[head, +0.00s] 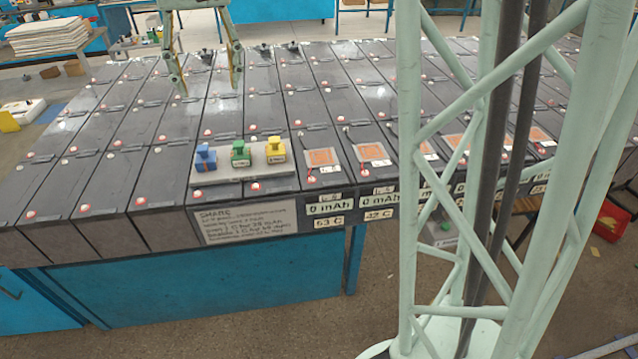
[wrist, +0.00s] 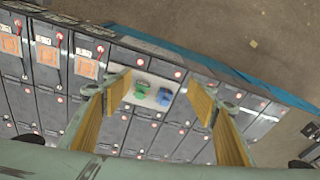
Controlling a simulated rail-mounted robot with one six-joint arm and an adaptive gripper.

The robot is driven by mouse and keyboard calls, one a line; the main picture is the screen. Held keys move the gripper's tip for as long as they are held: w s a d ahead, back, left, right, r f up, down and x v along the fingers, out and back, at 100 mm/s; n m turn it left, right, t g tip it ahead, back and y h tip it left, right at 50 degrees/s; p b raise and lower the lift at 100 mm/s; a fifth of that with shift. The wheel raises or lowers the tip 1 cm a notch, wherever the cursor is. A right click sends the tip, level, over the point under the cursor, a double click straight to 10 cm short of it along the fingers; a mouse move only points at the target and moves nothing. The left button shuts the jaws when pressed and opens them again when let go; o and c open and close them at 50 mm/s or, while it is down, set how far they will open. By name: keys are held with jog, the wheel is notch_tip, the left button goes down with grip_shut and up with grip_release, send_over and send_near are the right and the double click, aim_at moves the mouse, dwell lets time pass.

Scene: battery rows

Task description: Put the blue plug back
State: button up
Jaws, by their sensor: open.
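The blue plug (head: 205,158) stands at the left end of a pale grey board (head: 222,178) near the front edge of the battery rows. The green plug (head: 240,155) and the yellow plug (head: 275,150) stand to its right on the same board. My gripper (head: 208,88) is open and empty, above the batteries and behind the board in the head view. In the wrist view, the blue plug (wrist: 164,97) and green plug (wrist: 141,88) show between the spread fingers of my gripper (wrist: 160,92). The yellow plug is not clear there; the left finger may hide it.
Dark batteries (head: 130,180) with red-capped terminals fill the bench top. Several orange patches (head: 323,157) lie right of the board. A printed sign (head: 245,221) and "0 mAh" labels (head: 330,208) hang on the front edge. My pale lattice column blocks the right side of the head view.

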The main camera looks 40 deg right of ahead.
jog(key=s+n+t, duration=0.2)
jog(key=s, duration=3.8)
jog(key=shift+f+n, duration=0.3)
jog(key=shift+f, duration=0.15)
jog(key=shift+w, duration=0.1)
notch_tip(320, 180, down, 11)
jog(key=b, duration=1.1)
jog(key=shift+f+b, duration=0.2)
jog(key=shift+b, duration=0.2)
jog(key=shift+a, duration=0.1)
